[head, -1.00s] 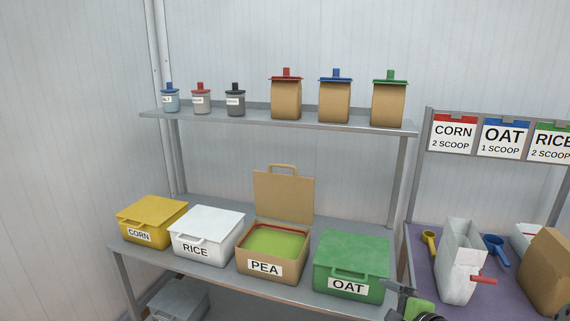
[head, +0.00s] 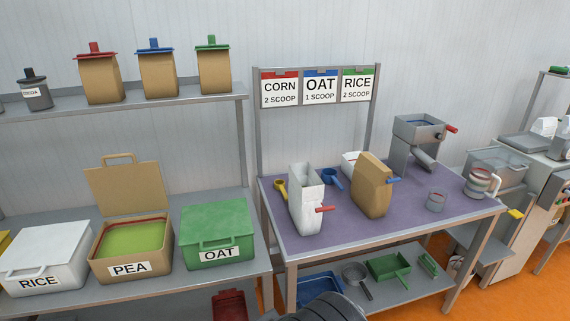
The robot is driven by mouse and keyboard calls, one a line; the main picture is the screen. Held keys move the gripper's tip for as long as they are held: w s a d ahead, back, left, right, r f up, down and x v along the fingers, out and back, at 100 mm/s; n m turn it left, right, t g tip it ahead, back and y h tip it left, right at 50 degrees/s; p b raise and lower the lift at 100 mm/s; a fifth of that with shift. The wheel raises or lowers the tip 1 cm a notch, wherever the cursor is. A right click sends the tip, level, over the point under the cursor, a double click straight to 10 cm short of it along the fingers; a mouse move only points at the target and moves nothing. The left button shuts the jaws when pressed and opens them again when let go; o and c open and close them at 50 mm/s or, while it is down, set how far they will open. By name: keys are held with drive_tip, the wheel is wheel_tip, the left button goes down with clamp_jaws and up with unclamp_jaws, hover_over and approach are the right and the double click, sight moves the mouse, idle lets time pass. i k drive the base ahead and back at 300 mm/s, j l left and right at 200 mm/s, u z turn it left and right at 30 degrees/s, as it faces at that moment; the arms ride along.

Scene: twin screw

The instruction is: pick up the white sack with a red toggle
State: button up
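The white sack with a red toggle (head: 306,203) stands upright on the purple-topped table (head: 345,238), near its front left part. Its top is open, and the red toggle (head: 325,209) sticks out to the right from its front. My gripper is not in view in the head view. A dark rounded shape at the bottom edge looks like part of my own body.
A brown sack with a blue toggle (head: 371,188) stands right of the white sack. A blue scoop (head: 331,178) and a yellow scoop (head: 281,188) lie behind it. A grey mill (head: 416,140) stands at the back right. The table's front strip is clear.

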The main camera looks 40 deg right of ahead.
sight(304, 198)
drive_tip(key=z, duration=0.75)
